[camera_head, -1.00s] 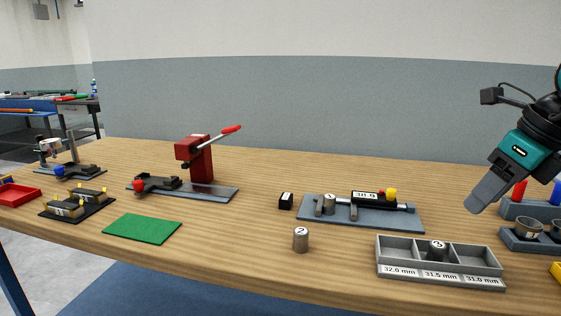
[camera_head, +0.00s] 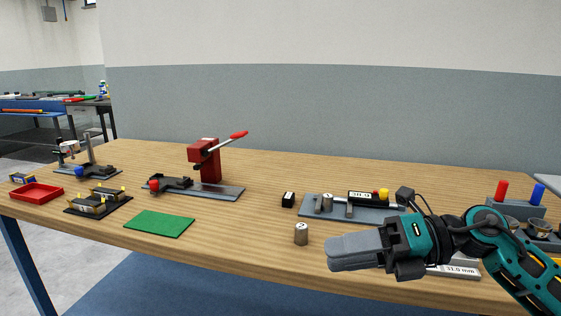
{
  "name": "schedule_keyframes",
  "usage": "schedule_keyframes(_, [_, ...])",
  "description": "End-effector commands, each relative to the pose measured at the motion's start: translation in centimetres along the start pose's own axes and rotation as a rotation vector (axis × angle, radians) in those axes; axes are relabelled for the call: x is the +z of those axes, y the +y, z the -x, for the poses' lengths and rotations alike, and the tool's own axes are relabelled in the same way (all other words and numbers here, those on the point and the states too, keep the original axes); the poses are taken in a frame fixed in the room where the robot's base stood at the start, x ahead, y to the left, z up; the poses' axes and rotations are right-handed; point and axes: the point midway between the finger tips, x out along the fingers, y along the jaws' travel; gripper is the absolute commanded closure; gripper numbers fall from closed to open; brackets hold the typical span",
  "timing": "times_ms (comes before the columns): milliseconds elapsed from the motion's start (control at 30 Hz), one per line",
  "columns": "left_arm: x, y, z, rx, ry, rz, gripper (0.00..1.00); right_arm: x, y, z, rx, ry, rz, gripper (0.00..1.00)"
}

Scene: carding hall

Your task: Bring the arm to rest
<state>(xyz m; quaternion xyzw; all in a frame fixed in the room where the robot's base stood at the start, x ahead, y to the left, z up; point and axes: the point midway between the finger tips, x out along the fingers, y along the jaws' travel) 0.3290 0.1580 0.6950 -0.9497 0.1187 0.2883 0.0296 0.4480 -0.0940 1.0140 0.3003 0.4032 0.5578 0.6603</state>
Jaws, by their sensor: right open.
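My right gripper (camera_head: 352,250) reaches in from the right edge, low over the front of the table, its fingers pointing left. Nothing shows between its fingers, which overlap from this side. It is in front of the grey sorting tray (camera_head: 462,271), hiding most of it, so the tray's contents cannot be seen. A small metal cylinder (camera_head: 301,234) stands upright just beyond and left of the fingertips, apart from them in the picture. My left gripper is not in view.
A gauge (camera_head: 369,198) with a cylinder sits behind my right gripper. A red lever press (camera_head: 206,160), green mat (camera_head: 159,224) and red tray (camera_head: 36,193) stand to the left. Red and blue pegs (camera_head: 502,190) stand at the right. The table's middle back is clear.

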Motion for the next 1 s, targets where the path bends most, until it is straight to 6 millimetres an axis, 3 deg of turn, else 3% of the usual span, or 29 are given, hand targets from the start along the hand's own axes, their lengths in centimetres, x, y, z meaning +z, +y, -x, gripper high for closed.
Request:
schedule_keyframes(100, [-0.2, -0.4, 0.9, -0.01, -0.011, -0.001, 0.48, 0.3, 1.2, -1.7, 0.229, -0.196, -0.229, 0.48])
schedule_keyframes(233, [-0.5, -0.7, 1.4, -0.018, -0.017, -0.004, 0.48, 0.8, 0.2, -1.5, 0.411, -0.437, -0.514, 0.48])
schedule_keyframes(367, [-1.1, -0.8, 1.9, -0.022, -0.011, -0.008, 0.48, 0.2, -3.2, -0.2, 0.528, -0.697, -0.839, 0.48])
schedule_keyframes(467, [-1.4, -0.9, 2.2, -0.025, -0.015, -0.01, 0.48, -1.9, -7.1, 1.2, 0.571, -0.903, -1.111, 0.48])
schedule_keyframes(567, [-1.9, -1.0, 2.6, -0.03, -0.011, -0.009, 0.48, -6.0, -11.3, 2.4, 0.574, -1.107, -1.396, 0.48])
schedule_keyframes(700, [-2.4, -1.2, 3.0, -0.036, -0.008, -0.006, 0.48, -14.2, -16.2, 3.3, 0.517, -1.362, -1.787, 0.48])
schedule_keyframes(833, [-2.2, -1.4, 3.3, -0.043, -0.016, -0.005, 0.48, -20.9, -18.2, 3.4, 0.446, -1.512, -2.042, 0.48])
schedule_keyframes(900, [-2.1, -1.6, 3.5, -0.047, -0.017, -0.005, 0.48, -23.4, -18.6, 3.3, 0.416, -1.558, -2.132, 0.48])
schedule_keyframes(1000, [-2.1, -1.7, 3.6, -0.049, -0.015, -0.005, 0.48, -25.4, -18.9, 3.3, 0.388, -1.596, -2.203, 0.48])
